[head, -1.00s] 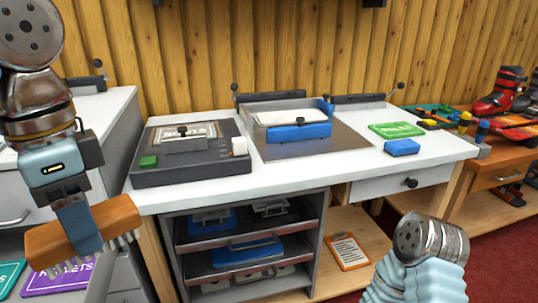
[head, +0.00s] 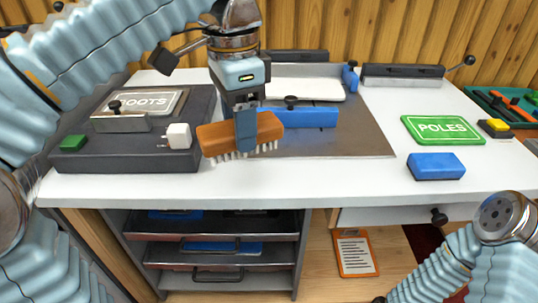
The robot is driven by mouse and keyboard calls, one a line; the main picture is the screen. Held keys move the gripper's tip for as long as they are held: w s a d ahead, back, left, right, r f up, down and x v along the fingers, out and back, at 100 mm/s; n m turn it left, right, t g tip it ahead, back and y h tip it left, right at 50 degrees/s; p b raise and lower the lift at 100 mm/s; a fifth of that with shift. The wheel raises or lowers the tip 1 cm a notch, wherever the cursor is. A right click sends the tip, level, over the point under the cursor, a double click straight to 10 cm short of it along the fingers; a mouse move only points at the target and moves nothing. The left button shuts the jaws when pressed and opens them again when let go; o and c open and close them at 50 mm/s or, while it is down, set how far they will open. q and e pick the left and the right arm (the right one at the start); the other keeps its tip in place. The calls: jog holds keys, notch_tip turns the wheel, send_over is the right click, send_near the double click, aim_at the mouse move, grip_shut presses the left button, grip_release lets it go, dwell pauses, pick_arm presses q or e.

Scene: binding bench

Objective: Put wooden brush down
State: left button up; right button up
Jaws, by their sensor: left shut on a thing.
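The wooden brush (head: 270,127) has an orange-brown wooden back and pale bristles pointing down. My left gripper (head: 246,130) is shut on the middle of the brush. It holds the brush in front of the metal plate and over the front part of the white bench top (head: 300,177). I cannot tell for sure whether the bristles touch the surface. My right arm shows at the lower right, but its gripper is out of view.
A metal plate (head: 365,142) with a blue block (head: 310,118) lies behind. A green POLES sign (head: 443,129) and a blue block (head: 436,166) sit right. The front middle bench is clear.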

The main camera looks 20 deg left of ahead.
aim_at(270, 114)
pick_arm(q)
jog(key=w+d+f, duration=0.1)
jog(key=f, duration=0.1)
jog(key=w+d+f, duration=0.2)
jog(key=f, duration=0.1)
jog(key=shift+w+d+f+b, duration=0.2)
jog(key=shift+w+f+b, duration=0.15)
jog(key=shift+w+b, duration=0.05)
jog(key=shift+w+d+f+b, duration=0.15)
jog(key=shift+f+b, duration=0.15)
jog(key=shift+f, duration=1.45)
jog(key=shift+f, duration=0.1)
jog(key=o, duration=0.9)
jog(key=shift+o, duration=0.2)
notch_tip(270, 114, up, 11)
jog(key=shift+f+p, duration=0.1)
jog(key=shift+p, duration=1)
jog(key=shift+r, duration=0.75)
